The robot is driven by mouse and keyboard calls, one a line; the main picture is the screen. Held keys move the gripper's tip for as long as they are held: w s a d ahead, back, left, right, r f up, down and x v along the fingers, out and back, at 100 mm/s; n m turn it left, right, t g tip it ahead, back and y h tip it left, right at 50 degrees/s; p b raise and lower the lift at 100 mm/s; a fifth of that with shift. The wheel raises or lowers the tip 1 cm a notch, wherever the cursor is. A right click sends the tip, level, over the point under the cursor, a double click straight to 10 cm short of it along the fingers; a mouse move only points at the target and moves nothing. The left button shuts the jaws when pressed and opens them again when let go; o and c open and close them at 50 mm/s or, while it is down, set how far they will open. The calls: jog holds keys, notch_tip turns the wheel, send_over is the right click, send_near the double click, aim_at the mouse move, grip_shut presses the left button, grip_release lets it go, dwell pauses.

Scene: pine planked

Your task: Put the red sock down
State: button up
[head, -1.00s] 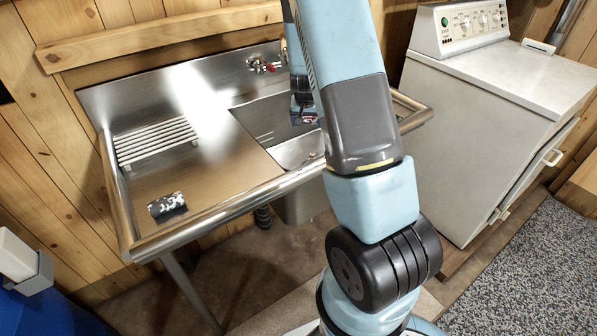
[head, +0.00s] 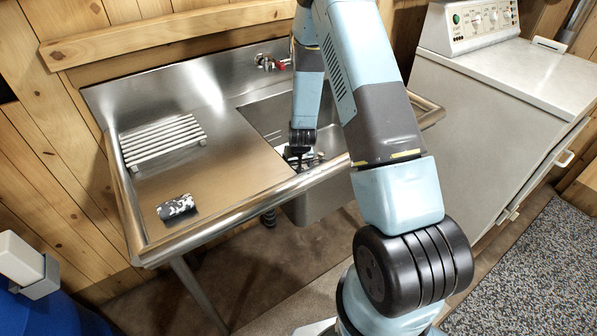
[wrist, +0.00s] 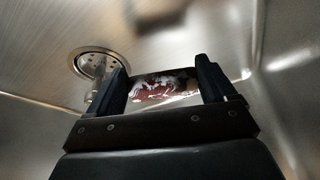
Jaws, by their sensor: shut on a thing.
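The red sock (wrist: 160,88), a small bundle with a red, white and dark pattern, sits between the two black fingers of my gripper (wrist: 163,84) in the wrist view. The fingers are shut on it from both sides. In the head view my gripper (head: 301,158) points down into the steel sink basin (head: 262,122), near its front wall. The sock is mostly hidden by the gripper there. I cannot tell whether it touches the basin floor.
A dark, white-patterned bundle (head: 177,207) lies on the steel drainboard (head: 225,175), in front of a white slatted rack (head: 160,140). A red-handled tap (head: 268,62) is at the back. The drain (wrist: 92,62) shows left of the sock. A white appliance (head: 480,120) stands right.

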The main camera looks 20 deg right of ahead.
jog(key=shift+f, duration=2.05)
jog(key=o, duration=1)
jog(key=shift+c, duration=0.2)
